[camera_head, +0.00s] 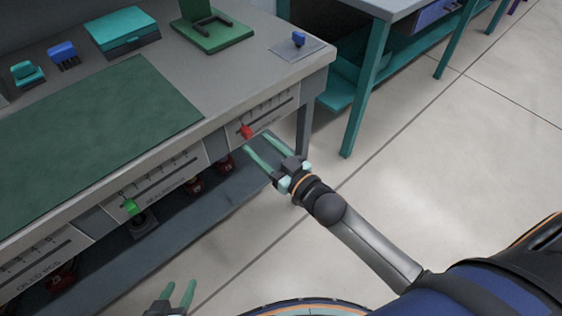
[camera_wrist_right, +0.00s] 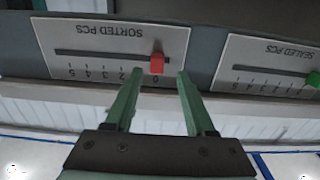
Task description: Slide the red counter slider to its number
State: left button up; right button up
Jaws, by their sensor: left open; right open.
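The red counter slider (camera_head: 246,131) sits on the slotted counter panel (camera_head: 268,113) on the bench front. In the right wrist view, the red slider (camera_wrist_right: 157,63) is at the right end of the slot on the upside-down panel marked SORTED PCS (camera_wrist_right: 110,48). My right gripper (camera_head: 255,142) is open just in front of the panel. In the right wrist view its two fingers (camera_wrist_right: 160,72) appear on either side of the red slider; I cannot tell whether they touch it. My left gripper (camera_head: 181,290) is open and empty at the bottom edge, away from the bench.
A green slider (camera_head: 129,206) is on the neighbouring panel, also seen in the right wrist view (camera_wrist_right: 313,79). Red objects (camera_head: 194,186) stand on the lower shelf (camera_head: 225,195). A teal-legged table (camera_head: 366,90) stands behind right. The floor is open at the right.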

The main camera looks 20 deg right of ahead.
pick_arm(q)
jog(key=shift+d+r, duration=0.1)
jog(key=shift+r, duration=0.05)
pick_arm(e)
jog(key=v, duration=0.8)
pick_arm(q)
jog(key=shift+w, duration=0.1)
pick_arm(e)
jog(key=shift+s, duration=0.15)
jog(key=s+a+f+m+g+h, duration=0.1)
jog(key=s+a+f+g+h, duration=0.2)
jog(key=s+f+g, duration=0.65)
pick_arm(q)
jog(key=s+a+r+p, duration=0.2)
jog(key=a+r+p, duration=0.1)
jog(key=r+p, duration=0.7)
jog(key=p, duration=0.3)
jog(key=shift+a+n+y+p, duration=0.3)
jog(key=shift+n+y+p, duration=0.1)
pick_arm(e)
jog(key=s+d+r+m+t, duration=0.1)
jog(key=s+d+r+t, duration=0.1)
jog(key=s+d+r, duration=0.1)
jog(key=shift+s+r+h, duration=0.25)
jog(key=shift+r+h, duration=0.15)
jog(key=shift+r, duration=0.4)
pick_arm(q)
jog(key=shift+f, duration=0.1)
pick_arm(e)
jog(key=shift+d, duration=0.15)
